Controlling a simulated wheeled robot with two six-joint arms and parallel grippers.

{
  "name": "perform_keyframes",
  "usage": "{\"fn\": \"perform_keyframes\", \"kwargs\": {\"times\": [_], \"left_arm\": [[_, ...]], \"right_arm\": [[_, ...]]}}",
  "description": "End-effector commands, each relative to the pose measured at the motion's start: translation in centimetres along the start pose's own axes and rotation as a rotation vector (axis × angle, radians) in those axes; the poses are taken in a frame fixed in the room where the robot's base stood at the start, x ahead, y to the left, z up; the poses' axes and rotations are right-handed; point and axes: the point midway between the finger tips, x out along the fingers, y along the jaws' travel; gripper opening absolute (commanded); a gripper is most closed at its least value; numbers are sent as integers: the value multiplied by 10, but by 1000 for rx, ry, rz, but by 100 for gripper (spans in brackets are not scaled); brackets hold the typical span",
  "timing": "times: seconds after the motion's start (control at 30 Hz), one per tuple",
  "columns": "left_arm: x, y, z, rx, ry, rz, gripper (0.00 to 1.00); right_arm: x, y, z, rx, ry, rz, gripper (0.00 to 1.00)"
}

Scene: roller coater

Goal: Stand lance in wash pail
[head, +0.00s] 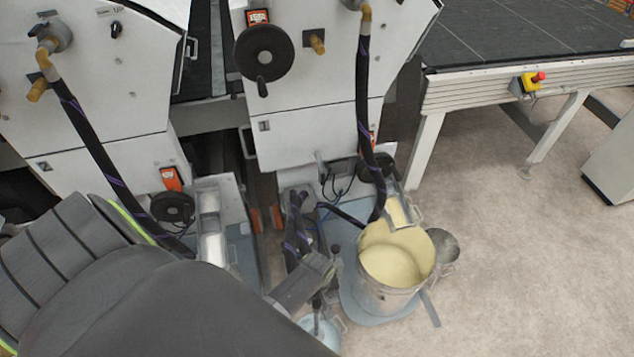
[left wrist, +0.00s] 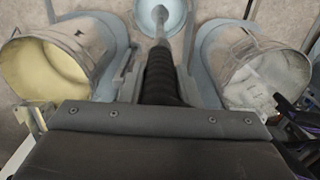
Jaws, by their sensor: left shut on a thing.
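My left gripper (head: 318,272) is shut on the lance, with its grey jaws across the dark shaft. In the left wrist view the lance (left wrist: 160,82) has a black ribbed grip and a thin grey lower end pointing away from the camera. The light blue wash pail (head: 325,338) is partly hidden behind my arm at the bottom of the head view. It also shows at the top of the left wrist view (left wrist: 176,17). The lance's lower end overlaps the pail's round opening there; how deep it reaches I cannot tell. My right gripper is not in view.
A metal bucket of cream-coloured coating (head: 392,265) stands on a blue tray right of the lance. Another metal bucket (left wrist: 262,75) is at the right in the left wrist view. Dark hoses (head: 365,110) hang from the white machine (head: 300,130). Open floor (head: 530,270) lies to the right.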

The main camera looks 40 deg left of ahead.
Motion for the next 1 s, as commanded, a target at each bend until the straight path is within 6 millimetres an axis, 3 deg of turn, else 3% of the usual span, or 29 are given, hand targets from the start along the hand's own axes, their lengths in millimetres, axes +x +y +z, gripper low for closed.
{"fn": "perform_keyframes", "kwargs": {"times": [1.0], "left_arm": [[116,0,-1,0,1,0,0]], "right_arm": [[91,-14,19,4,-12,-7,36]]}}
